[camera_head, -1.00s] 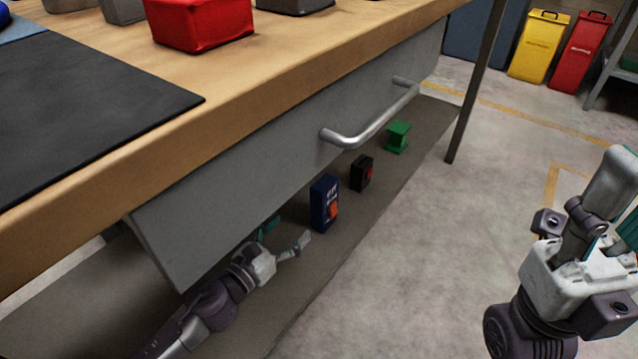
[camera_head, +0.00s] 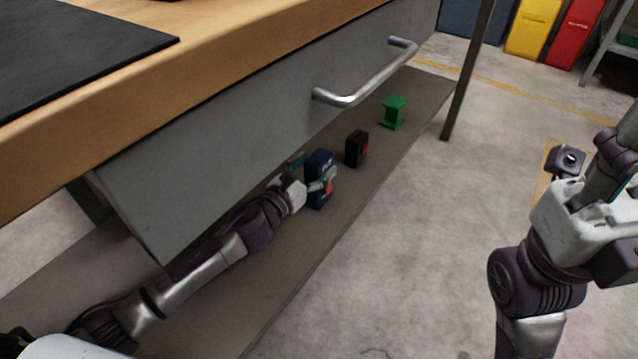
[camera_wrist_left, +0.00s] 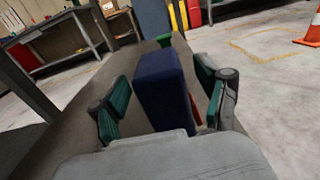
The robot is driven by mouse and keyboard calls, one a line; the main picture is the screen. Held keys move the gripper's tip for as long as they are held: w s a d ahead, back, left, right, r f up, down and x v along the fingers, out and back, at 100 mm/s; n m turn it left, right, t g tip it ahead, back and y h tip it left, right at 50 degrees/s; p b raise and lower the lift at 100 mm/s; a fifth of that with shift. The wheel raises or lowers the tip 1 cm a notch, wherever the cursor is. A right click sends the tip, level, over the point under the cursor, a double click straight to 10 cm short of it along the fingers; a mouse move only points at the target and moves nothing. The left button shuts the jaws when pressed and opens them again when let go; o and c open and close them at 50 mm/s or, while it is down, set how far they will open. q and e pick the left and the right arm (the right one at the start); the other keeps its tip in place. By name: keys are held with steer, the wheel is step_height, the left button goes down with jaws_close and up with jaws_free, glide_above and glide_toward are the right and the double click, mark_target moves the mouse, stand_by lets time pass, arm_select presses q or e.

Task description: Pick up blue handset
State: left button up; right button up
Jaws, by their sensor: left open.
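The blue handset (camera_head: 318,163) is a dark blue upright box with an orange-red part, standing on the lower shelf under the workbench drawer. In the left wrist view the blue handset (camera_wrist_left: 162,88) stands between the green finger pads. My left gripper (camera_head: 314,180) reaches in low under the drawer; its fingers lie on either side of the handset. In the left wrist view the left gripper (camera_wrist_left: 163,102) is open, with a gap beside the left pad. My right arm is at the right of the head view; its fingertips are not clearly visible.
The lower shelf (camera_head: 230,300) also holds a black box with a red part (camera_head: 357,149) and a green spool-like object (camera_head: 393,112) behind the handset. The grey drawer (camera_head: 200,160) with a metal handle (camera_head: 365,80) hangs above my left arm. An orange cone (camera_wrist_left: 312,30) stands on the floor.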

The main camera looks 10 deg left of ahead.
arm_select(q)
steer(key=shift+x, duration=0.85)
jaws_close()
